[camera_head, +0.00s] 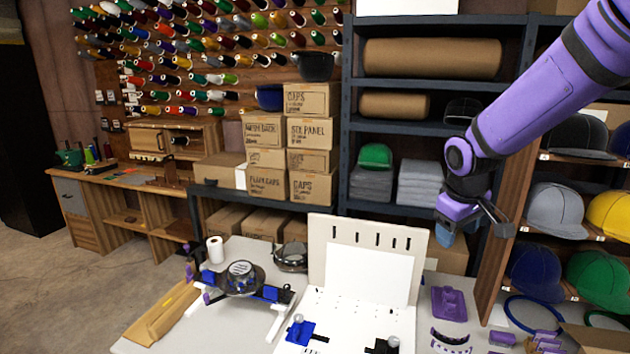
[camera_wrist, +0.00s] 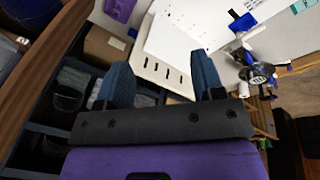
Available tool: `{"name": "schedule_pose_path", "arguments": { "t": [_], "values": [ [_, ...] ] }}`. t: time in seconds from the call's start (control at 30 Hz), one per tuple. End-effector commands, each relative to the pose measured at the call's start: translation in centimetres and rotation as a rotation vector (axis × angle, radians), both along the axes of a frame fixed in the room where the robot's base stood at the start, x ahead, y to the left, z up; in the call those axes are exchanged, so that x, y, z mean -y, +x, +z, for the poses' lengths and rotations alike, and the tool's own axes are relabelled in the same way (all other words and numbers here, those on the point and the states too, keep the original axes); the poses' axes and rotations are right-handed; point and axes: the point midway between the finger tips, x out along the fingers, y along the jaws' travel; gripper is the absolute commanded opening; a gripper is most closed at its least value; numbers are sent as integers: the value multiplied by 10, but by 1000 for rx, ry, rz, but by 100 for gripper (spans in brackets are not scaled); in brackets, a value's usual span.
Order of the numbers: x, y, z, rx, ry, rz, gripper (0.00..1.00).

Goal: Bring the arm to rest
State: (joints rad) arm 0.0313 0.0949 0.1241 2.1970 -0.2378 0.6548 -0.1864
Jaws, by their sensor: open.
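My purple arm reaches in from the upper right in the head view. My gripper (camera_head: 446,232) hangs in the air above the right part of the worktable, in front of the shelf. In the wrist view my gripper (camera_wrist: 165,88) shows two blue fingers spread apart. Nothing is between the fingers. The white slotted board (camera_wrist: 172,75) lies beyond the fingertips, apart from them.
The white worktable (camera_head: 262,335) carries the upright slotted board (camera_head: 318,255), a black hoop device (camera_head: 241,279) and a purple block (camera_head: 449,303). A dark shelf (camera_head: 405,128) stands behind. A cap rack (camera_head: 497,240) is close on the right. Open floor lies left.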

Motion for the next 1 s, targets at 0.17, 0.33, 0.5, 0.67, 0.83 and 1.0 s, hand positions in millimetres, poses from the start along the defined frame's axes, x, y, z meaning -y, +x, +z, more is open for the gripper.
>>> {"name": "schedule_pose_path", "arguments": {
  "t": [0.17,0.33,0.5,0.67,0.83,1.0],
  "values": [
    [6,-44,44,56,21,-82,62],
    [10,-88,76,103,51,-156,62],
    [14,-134,99,151,93,-228,62],
    [16,-178,113,191,142,-292,62],
    [16,-221,121,232,197,-349,62],
    [16,-251,122,256,243,-387,62]
  ]
}}
